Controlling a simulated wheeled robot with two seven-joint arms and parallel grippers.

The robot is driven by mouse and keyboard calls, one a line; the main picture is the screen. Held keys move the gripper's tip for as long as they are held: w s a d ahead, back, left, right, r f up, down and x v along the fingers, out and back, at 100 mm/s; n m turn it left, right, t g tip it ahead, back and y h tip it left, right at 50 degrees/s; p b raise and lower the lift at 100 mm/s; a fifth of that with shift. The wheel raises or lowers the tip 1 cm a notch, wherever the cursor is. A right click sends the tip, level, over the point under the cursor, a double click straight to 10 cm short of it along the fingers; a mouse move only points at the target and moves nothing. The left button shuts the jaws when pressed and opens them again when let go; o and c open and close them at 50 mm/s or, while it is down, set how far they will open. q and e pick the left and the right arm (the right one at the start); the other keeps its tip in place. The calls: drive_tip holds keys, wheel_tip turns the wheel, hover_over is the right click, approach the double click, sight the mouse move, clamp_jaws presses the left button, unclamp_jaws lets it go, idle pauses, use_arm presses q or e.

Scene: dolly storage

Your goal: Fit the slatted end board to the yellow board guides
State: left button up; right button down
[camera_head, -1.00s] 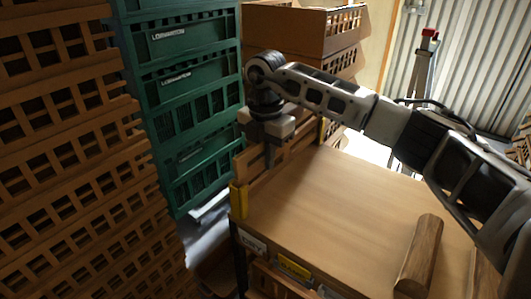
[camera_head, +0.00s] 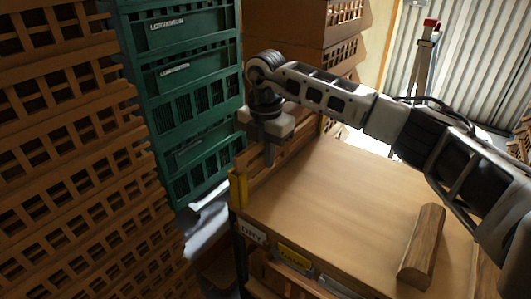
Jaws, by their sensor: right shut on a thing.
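The slatted end board (camera_head: 287,151) is a brown wooden board standing upright along the far-left edge of the wooden dolly top (camera_head: 340,200). My right gripper (camera_head: 268,155) points down over the board and is shut on its upper part. The near yellow board guide (camera_head: 238,188) stands at the near end of the board. The far guide is mostly hidden behind my right arm. I cannot tell whether the board is fully seated in the guides. My left gripper is not in view.
Brown slatted crates (camera_head: 70,150) are stacked at the left, with green crates (camera_head: 190,95) beside them. More brown crates (camera_head: 315,30) stand behind the board. A wooden block (camera_head: 422,245) lies on the dolly top at the right. The middle of the top is clear.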

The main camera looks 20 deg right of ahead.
drive_tip(key=c, duration=1.4)
unclamp_jaws()
drive_tip(key=shift+f, duration=0.15)
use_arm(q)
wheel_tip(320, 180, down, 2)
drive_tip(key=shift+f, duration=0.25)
use_arm(e)
drive_tip(key=shift+r, duration=0.5)
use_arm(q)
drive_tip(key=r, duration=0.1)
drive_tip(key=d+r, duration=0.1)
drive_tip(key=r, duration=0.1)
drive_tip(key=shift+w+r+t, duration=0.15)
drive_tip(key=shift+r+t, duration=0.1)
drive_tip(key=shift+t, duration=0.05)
use_arm(e)
wheel_tip(320, 180, up, 15)
drive_tip(key=shift+r, duration=0.15)
